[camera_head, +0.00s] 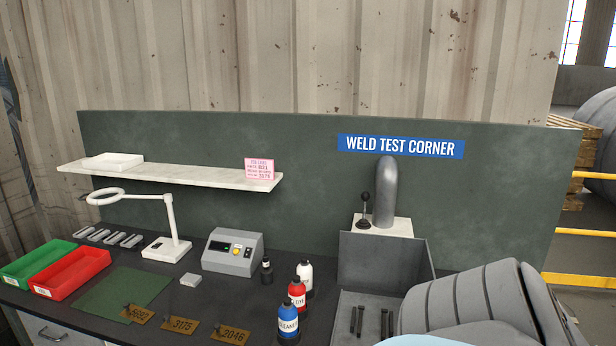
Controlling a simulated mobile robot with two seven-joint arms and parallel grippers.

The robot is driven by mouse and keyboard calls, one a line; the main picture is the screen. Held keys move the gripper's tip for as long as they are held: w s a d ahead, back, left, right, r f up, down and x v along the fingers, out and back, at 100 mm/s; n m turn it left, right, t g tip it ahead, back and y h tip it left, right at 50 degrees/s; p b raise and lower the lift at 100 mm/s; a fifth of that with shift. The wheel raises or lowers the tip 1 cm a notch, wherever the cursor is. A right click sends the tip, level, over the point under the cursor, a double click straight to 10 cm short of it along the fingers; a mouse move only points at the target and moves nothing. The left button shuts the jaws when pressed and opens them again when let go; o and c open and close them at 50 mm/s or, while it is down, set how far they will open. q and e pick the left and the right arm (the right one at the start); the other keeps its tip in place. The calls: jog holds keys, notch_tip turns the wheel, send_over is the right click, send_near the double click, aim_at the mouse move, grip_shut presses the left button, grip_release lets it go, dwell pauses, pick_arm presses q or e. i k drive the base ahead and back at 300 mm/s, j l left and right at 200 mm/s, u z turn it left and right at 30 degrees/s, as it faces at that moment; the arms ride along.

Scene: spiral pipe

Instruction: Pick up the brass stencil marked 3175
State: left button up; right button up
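The brass stencil marked 3175 (180,325) lies flat near the front edge of the dark worktop, in the middle of a row of three brass stencils. To its left lies another brass stencil (137,315), whose number is hard to read. To its right lies one that appears to read 2046 (232,336). Each has a small dark part near its upper left. Neither of my grippers can be made out in the head view.
A green mat (122,290) lies behind the left stencil. Red (72,274) and green (38,262) trays stand left. Blue (288,322), red (297,292) and white (305,274) bottles stand right of the stencils. A magnifier lamp (168,250) and grey control box (232,252) stand behind.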

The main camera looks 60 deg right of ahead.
aim_at(180, 322)
jog(key=z, duration=1.8)
